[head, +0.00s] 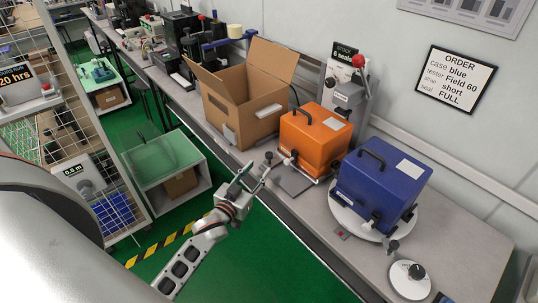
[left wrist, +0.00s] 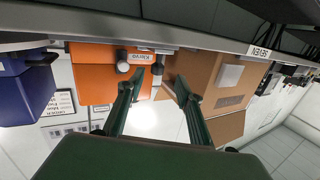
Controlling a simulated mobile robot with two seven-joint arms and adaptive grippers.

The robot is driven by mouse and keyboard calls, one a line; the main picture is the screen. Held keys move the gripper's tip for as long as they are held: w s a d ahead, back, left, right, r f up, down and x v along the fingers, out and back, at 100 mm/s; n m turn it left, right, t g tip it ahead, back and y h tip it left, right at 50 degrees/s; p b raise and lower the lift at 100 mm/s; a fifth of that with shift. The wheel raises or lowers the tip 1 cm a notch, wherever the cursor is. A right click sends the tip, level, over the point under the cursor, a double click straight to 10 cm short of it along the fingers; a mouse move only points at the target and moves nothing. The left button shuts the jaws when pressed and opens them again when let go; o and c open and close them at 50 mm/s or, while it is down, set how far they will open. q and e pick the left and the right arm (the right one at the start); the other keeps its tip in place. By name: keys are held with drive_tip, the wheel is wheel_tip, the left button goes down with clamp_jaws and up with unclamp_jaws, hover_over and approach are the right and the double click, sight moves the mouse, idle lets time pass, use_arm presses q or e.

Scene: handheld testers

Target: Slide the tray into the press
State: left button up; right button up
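The press (head: 345,90) is a grey upright unit with a red-knobbed lever, standing against the wall behind an orange case (head: 313,143). A flat grey plate (head: 291,180), which looks like the tray, lies at the bench's front edge before the case; its far part is hidden under or behind the case. My left gripper (head: 258,164) is open and empty just left of the plate, off the bench's front edge. The left wrist view looks upside down; its two fingers (left wrist: 157,82) stand apart, with the orange case (left wrist: 105,75) beyond them. My right gripper is not in view.
A blue case (head: 380,190) sits on a round white turntable (head: 345,218) to the right. An open cardboard box (head: 240,105) stands left of the orange case. A small round grey device (head: 409,278) is at the bench's near right.

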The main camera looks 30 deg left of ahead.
sight(267, 157)
use_arm(q)
drive_tip(key=shift+w+d+r+t, duration=0.1)
drive_tip(key=shift+w+r+t, duration=0.2)
drive_tip(key=shift+w, duration=4)
clamp_jaws()
